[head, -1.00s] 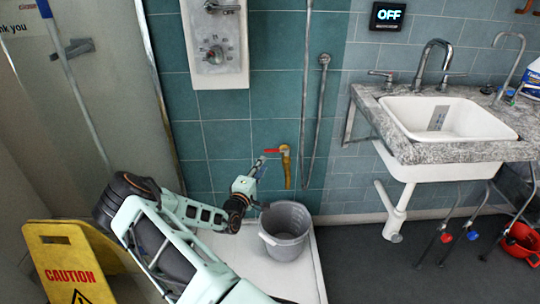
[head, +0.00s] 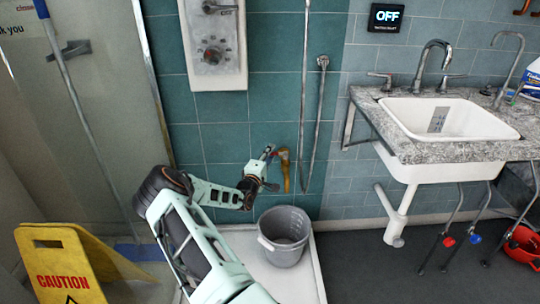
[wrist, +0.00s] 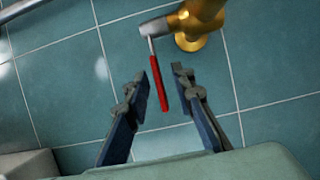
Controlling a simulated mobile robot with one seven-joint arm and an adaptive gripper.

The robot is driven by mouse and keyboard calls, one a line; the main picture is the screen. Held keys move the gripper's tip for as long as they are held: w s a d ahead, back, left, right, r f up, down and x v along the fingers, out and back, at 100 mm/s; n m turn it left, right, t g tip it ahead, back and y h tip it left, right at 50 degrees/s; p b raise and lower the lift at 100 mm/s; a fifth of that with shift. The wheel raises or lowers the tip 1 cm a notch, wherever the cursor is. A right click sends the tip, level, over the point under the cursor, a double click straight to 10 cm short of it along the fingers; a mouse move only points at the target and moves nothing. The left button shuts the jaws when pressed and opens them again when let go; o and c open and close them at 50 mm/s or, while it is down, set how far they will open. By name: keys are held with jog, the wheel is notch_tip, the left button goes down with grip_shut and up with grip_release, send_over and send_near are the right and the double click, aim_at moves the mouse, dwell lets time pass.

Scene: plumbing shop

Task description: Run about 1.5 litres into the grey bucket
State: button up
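The grey bucket (head: 284,252) stands upright in the white shower tray, below the brass tap (head: 286,172) on the teal wall. I see no water stream from the tap. The tap's brass body also shows at the top of the wrist view (wrist: 204,14). Its red lever (wrist: 156,84) lies between my two fingers there, with a gap on each side. My gripper (head: 269,170) is open at the tap's left side, above the bucket's back left rim. Its fingers show in the wrist view (wrist: 160,77). In the head view the lever is mostly hidden by my gripper.
A black display (head: 387,17) on the wall reads OFF. A shower panel (head: 213,45) and a hanging hose (head: 320,120) are above. A white sink (head: 447,150) in a stone counter stands at right. A yellow caution sign (head: 120,262) stands at lower left.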

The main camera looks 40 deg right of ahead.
jog(key=shift+c, duration=0.2)
grip_shut()
jog(key=shift+s+t, duration=0.1)
jog(key=shift+t, duration=0.2)
jog(key=shift+s+a+f+n+t+y+p, duration=0.1)
jog(key=shift+s+a+n+t+y+p, duration=0.3)
jog(key=shift+n+t+y, duration=1.05)
jog(key=shift+s+a+r+n+t+y+p, duration=0.15)
jog(key=shift+s+n+t+y+p, duration=0.3)
jog(key=shift+s+n+t+y, duration=0.7)
jog(key=shift+s+a+f+n+t+y+p, duration=0.15)
jog(key=shift+s+a+n+t+y+p, duration=0.2)
jog(key=shift+n+t+y, duration=1.3)
jog(key=shift+d+g+y, duration=0.1)
jog(key=shift+g+y, duration=0.25)
jog(key=shift+o, duration=0.2)
grip_release()
